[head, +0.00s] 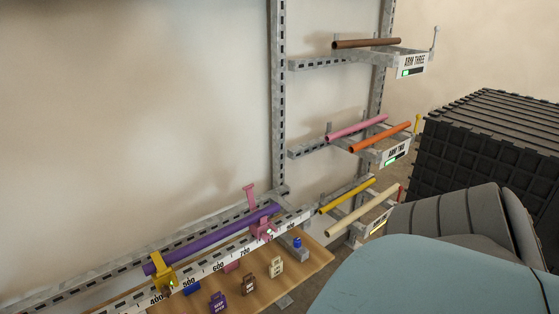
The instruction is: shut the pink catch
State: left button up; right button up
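The pink catch (263,229) sits on the numbered rail at the right end of the purple pipe (215,239). A pink upright piece (250,196) stands up behind the pipe there, so the catch looks open. The yellow catch (163,275) sits over the left part of the same pipe, with a small green light on it. Neither gripper shows in the head view, so I cannot see whether either is open or shut.
A wooden board (312,261) in front of the rail holds several small labelled blocks. A rack with pipes on arms, such as the brown pipe (366,43), stands behind to the right. A black ribbed crate (490,145) is at far right. My own body covers the lower right.

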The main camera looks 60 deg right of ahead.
aim_at(249, 190)
jog(key=z, duration=3.3)
jog(key=j+z, duration=0.1)
jog(key=j, duration=0.2)
jog(key=k+j+z, duration=0.1)
jog(key=j, duration=0.2)
jog(key=k+j, duration=0.15)
jog(key=j, duration=0.15)
jog(key=k+l, duration=0.2)
jog(key=j, duration=0.75)
jog(key=i+z, duration=0.05)
